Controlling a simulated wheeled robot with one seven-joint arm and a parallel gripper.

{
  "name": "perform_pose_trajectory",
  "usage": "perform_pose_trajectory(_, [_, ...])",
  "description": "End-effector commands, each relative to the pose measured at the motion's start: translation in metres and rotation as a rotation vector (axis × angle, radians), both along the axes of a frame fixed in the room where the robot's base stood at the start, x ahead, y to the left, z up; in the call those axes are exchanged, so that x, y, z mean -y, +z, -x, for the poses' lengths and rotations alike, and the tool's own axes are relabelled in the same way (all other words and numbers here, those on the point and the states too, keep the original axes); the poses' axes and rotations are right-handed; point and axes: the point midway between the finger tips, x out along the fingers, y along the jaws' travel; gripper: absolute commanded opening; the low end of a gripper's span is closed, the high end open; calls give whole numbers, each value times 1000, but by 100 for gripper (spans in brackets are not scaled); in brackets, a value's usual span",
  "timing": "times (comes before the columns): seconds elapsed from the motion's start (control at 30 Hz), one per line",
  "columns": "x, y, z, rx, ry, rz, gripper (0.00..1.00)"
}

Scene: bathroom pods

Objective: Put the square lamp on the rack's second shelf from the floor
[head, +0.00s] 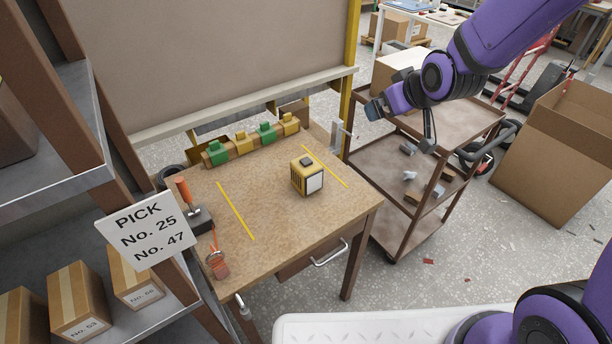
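A yellow, box-shaped lamp (308,175) with a white square face and a dark top piece stands upright on the wooden workbench (290,220), between two yellow lines. The rack (102,90), with brown posts and grey shelves, is at the left edge. An upper shelf (60,185) and a lower shelf (185,285) show; the floor under them is out of view, so I cannot tell their number. My gripper (428,142) is up at the right, over the brown cart and well apart from the lamp. Its fingers are seen too poorly to tell their opening.
Cartons (78,300) stand on the lower rack shelf, behind a PICK sign (148,230). An orange-handled tool (183,190) and green and yellow blocks (215,153) are on the bench. A brown cart (395,190) and an open carton (555,150) stand right.

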Motion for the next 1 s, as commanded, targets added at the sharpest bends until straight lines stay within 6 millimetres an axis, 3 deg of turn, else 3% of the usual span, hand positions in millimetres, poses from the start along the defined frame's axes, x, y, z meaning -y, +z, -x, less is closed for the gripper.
perform_pose_trajectory(0.03, [-9,-17,-6,6,23,-10,100])
perform_pose_trajectory(0.3, [-56,-89,-27,98,129,-91,100])
perform_pose_trajectory(0.6, [-102,-163,-22,197,194,-213,100])
perform_pose_trajectory(0.8, [-119,-195,-12,249,199,-278,100])
perform_pose_trajectory(1.0, [-127,-207,-9,275,198,-306,100])
